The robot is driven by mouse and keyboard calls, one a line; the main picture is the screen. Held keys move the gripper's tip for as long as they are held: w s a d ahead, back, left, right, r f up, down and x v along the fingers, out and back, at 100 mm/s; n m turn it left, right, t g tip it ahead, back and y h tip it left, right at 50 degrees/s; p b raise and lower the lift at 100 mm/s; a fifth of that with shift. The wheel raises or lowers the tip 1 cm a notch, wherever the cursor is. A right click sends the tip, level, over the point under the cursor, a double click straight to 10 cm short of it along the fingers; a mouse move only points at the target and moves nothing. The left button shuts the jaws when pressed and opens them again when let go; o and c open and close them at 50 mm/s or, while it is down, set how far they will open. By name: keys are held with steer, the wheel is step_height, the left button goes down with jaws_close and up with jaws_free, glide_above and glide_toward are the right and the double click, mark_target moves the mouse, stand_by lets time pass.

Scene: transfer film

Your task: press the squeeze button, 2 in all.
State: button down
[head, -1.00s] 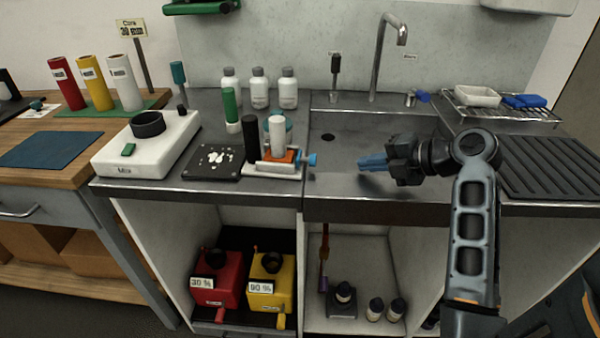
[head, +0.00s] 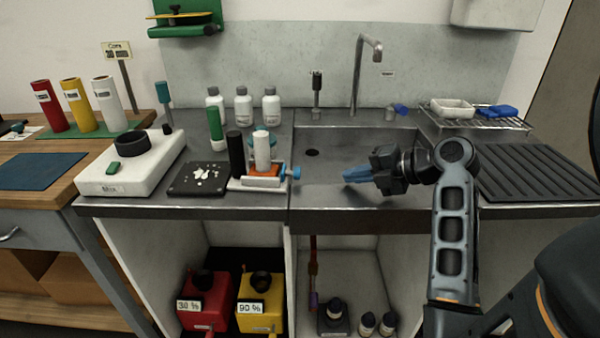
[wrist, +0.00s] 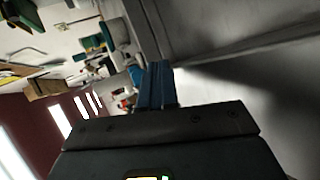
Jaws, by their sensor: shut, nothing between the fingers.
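No button is labelled as the squeeze button. A small press-like device (head: 258,183) on the counter has a white cylinder (head: 262,150) over an orange part and a blue knob (head: 291,173) on its right side. A white mixer box (head: 100,184) at the left has a small green button (head: 113,167). My gripper (head: 347,177) is shut and empty over the front of the sink, right of the blue knob and apart from it. Its blue fingers point left, and they also show together in the wrist view (wrist: 158,72).
A black plate (head: 185,186) with white pieces lies between the box and the device. A black cylinder (head: 235,153), a green tube (head: 216,130) and white bottles (head: 243,106) stand nearby. The faucet (head: 357,80) rises behind the sink (head: 330,165). A ribbed drainboard (head: 540,172) is right.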

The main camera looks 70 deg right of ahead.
mark_target(326, 185)
steer(key=w, duration=0.2)
steer(key=w+a, duration=0.1)
steer(key=w, duration=0.1)
steer(key=w+a, duration=0.1)
steer(key=w, duration=0.1)
steer(key=shift+p, duration=0.4)
steer(key=shift+w+a, duration=0.2)
steer(key=shift+w, duration=0.45)
steer(key=shift+w, duration=0.1)
stand_by(1.1)
steer(key=shift+w+a+b, duration=0.1)
steer(key=shift+w+b, duration=0.15)
steer(key=shift+b, duration=0.15)
steer(key=shift+w+a, duration=0.25)
steer(key=shift+w, duration=0.4)
stand_by(0.7)
steer(key=shift+s, duration=0.15)
steer(key=shift+s+d+b, duration=0.35)
steer(key=shift+s+b, duration=0.1)
steer(key=shift+s, duration=0.45)
steer(key=shift+s+d+b, duration=0.15)
steer(key=shift+s+d, duration=0.1)
steer(key=shift+s, duration=0.55)
steer(key=shift+s+d+b, duration=0.1)
steer(key=shift+s+d, duration=0.15)
steer(key=shift+s, duration=0.5)
steer(key=shift+s+d+b, duration=0.15)
steer(key=shift+s+d, duration=0.1)
steer(key=shift+s, duration=0.55)
